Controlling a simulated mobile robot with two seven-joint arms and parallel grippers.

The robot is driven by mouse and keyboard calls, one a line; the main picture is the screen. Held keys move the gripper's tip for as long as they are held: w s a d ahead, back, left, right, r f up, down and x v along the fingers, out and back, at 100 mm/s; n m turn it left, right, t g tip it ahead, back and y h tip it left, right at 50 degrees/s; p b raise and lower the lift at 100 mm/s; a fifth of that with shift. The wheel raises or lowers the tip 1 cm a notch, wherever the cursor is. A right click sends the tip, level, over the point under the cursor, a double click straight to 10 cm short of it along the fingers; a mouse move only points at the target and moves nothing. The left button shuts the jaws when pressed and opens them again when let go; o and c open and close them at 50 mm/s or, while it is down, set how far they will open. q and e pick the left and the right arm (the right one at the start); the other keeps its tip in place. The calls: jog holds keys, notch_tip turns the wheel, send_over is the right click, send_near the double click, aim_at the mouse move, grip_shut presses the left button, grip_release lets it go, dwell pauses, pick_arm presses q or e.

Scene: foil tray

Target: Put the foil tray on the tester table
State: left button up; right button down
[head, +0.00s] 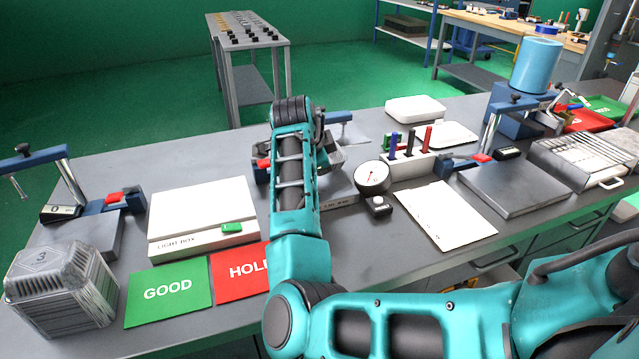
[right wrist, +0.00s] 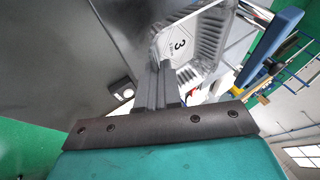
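A silver foil tray with a "3" on its base (right wrist: 185,45) shows in the right wrist view, just beyond the fingertips of my right gripper (right wrist: 160,75). The fingers are close together, with the tray's rim and wall between them. My left gripper is not in view.
A stack of foil trays (head: 60,290) stands at the front left. A light box (head: 203,215), a green GOOD card (head: 168,290) and a red HOLD card (head: 235,268) lie beside it. Right of the arm are a dial gauge (head: 372,177), a pen block (head: 408,165) and a paper sheet (head: 446,215).

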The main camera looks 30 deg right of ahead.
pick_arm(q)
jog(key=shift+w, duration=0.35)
pick_arm(e)
jog(key=shift+f, duration=2.35)
jog(key=shift+f, duration=0.15)
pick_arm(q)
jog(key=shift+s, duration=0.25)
pick_arm(e)
jog(key=c, duration=1.3)
grip_release()
